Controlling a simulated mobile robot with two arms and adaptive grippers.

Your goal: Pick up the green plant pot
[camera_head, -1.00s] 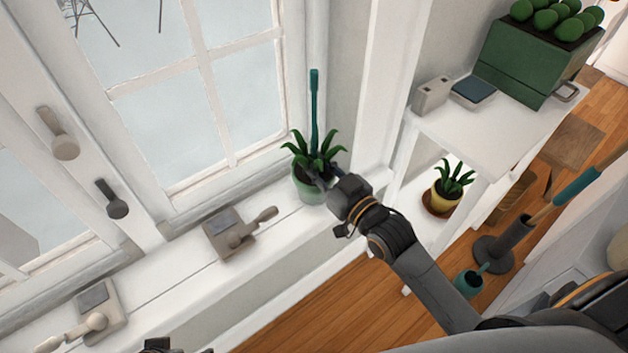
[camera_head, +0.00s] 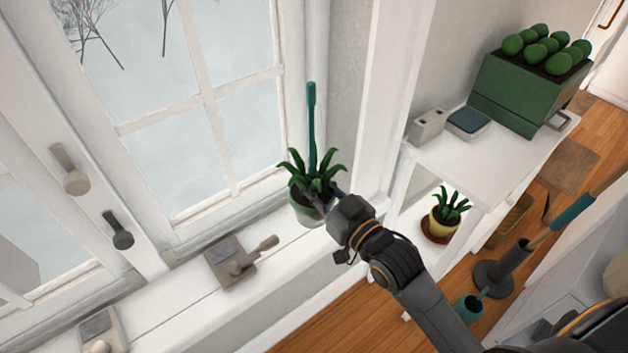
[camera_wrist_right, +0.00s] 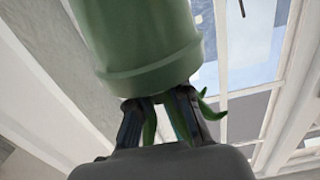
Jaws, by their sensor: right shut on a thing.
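The green plant pot (camera_head: 308,210) holds a leafy plant and a tall teal stick, at the right end of the white window sill. My right gripper (camera_head: 326,193) is at its rim on the near right side, shut on the pot. In the right wrist view the pot (camera_wrist_right: 150,45) fills the upper middle, and the gripper's fingers (camera_wrist_right: 160,115) are at its rim with leaves between and beside them. Whether the pot's base touches the sill is hard to tell. My left gripper is not in view.
The window frame rises behind. At right, a white shelf (camera_head: 470,160) holds a green planter box (camera_head: 515,95), with a yellow potted plant (camera_head: 443,225) below.

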